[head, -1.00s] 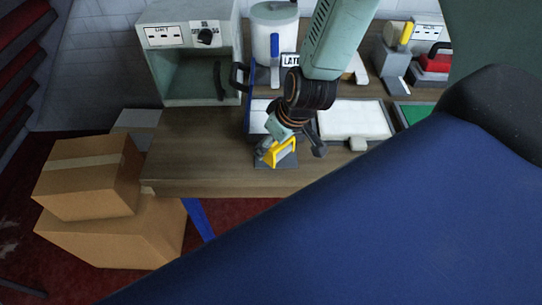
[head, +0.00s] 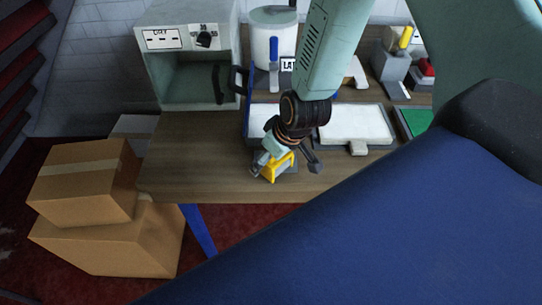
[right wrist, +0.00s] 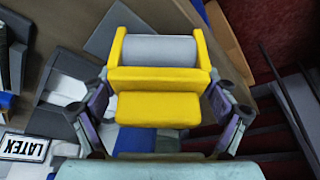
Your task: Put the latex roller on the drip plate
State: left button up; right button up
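The latex roller has a yellow frame (head: 281,166) and a light grey cylinder (right wrist: 160,51). It is tilted, near the table's front edge. My right gripper (head: 286,160) reaches down over it. In the right wrist view, the fingers (right wrist: 160,92) flank the yellow frame closely at both sides and appear shut on it, with the cylinder beyond the fingertips. A small dark plate (head: 289,173), apparently the drip plate, shows partly beneath and beside the roller. I cannot tell whether they touch. My left gripper is not in view.
Behind stand a white tray (head: 355,123), a white pot (head: 273,38) and an open-fronted grey cabinet (head: 190,80). A green pad (head: 415,121) lies at the right. The left front tabletop (head: 190,160) is clear. Cardboard boxes (head: 83,180) stand on the floor at left.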

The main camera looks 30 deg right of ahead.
dwell(0.3)
jog(key=p+v, duration=0.8)
jog(key=v, duration=0.4)
jog(key=shift+r, duration=0.15)
jog(key=shift+s+d, duration=0.1)
dwell(0.8)
